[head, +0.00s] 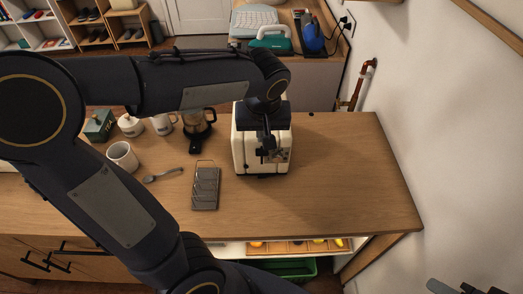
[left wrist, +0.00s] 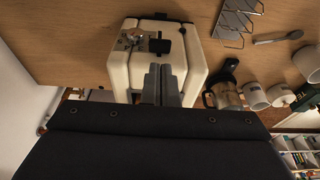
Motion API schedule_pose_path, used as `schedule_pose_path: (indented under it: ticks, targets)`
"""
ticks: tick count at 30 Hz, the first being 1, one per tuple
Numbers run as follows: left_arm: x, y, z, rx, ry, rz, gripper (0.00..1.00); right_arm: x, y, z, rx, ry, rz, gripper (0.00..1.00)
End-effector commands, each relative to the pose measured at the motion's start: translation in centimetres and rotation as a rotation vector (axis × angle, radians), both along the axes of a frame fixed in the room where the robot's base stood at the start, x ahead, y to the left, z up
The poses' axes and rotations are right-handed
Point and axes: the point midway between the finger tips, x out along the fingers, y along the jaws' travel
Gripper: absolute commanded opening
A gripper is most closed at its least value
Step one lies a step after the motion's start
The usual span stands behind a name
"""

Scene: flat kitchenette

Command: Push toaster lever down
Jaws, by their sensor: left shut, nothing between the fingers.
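The cream toaster (head: 243,150) stands on the wooden counter (head: 340,165), partly hidden by my left arm in the head view. In the left wrist view the toaster (left wrist: 118,72) shows a dark lever knob (left wrist: 160,46) beside a shiny metal patch on its lever side. My left gripper (head: 268,142) is over the toaster, pointing down. Its two grey fingers (left wrist: 161,68) are together and empty, with their tips close to the knob; I cannot tell whether they touch it. My right gripper (head: 467,289) only just shows at the bottom right corner, apart from the toaster.
A metal grater (head: 205,188), a spoon (head: 163,175), a white mug (head: 122,156) and a dark coffee press (head: 198,124) stand or lie left of the toaster. The counter right of it is clear up to the wall (head: 440,120).

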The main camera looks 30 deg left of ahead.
Motion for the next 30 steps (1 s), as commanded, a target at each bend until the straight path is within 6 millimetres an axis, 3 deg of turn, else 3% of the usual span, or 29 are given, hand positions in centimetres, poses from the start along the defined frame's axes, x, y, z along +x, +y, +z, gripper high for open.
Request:
schedule_pose_path:
  ticks: [8,21,30]
  targets:
    - [0.2,0.1,-1.2,-0.001,0.0,0.0,0.0,0.0,0.0,-0.9,0.0,0.0,0.0,0.36]
    - [1.3,0.8,-6.3,-0.001,0.0,0.0,0.0,0.0,0.0,-4.6,0.0,0.0,0.0,0.36]
    - [1.5,0.9,-6.8,-0.001,0.0,0.0,0.0,0.0,0.0,-4.8,0.0,0.0,0.0,0.36]
